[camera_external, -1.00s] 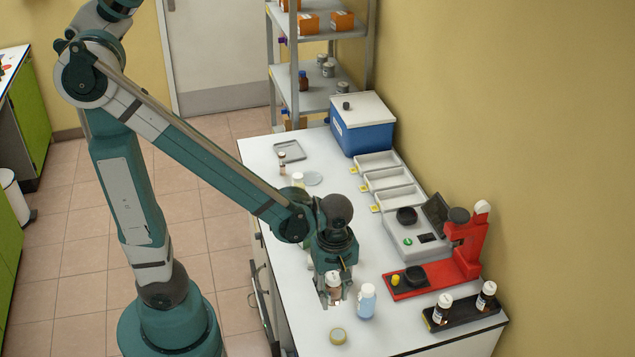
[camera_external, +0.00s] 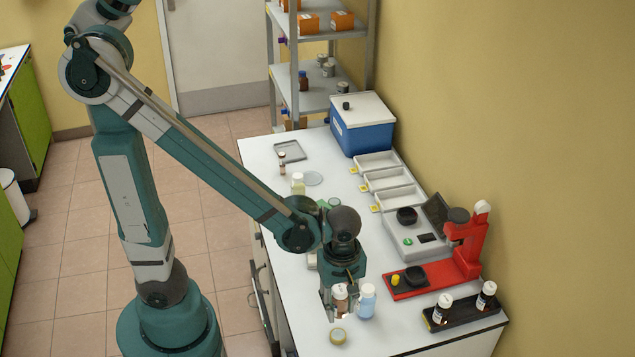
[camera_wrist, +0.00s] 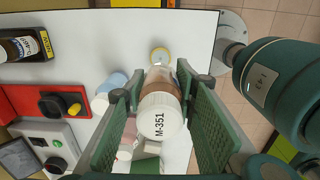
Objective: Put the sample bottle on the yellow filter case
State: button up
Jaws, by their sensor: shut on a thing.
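The sample bottle (camera_external: 340,299) is brown with a white cap. In the wrist view the cap (camera_wrist: 160,118) reads "M-351". My gripper (camera_external: 339,309) is shut on the bottle, with a green-padded finger on each side of it. The bottle looks upright in the external view. The yellow filter case (camera_external: 338,336) is a small round disc lying on the white bench, nearer the front edge than the bottle. In the wrist view the case (camera_wrist: 160,56) shows just beyond the bottle, apart from it. How high the bottle is above the bench is hard to tell.
A bottle of blue liquid (camera_external: 366,302) stands close to the right of the held bottle. A red device (camera_external: 450,262) and a black rack (camera_external: 463,311) with two brown bottles are farther right. White trays (camera_external: 387,178) and a blue box (camera_external: 361,127) stand farther back.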

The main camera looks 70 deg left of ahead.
send_over(338, 334)
jog(key=shift+f+b, duration=0.45)
jog(key=shift+f, duration=2.35)
jog(key=shift+f+b, duration=0.35)
jog(key=shift+f, duration=1.75)
jog(key=shift+f, duration=0.15)
jog(key=o, duration=0.9)
jog(key=shift+r, duration=0.2)
jog(key=shift+r+p, duration=1)
jog(key=shift+r, duration=5)
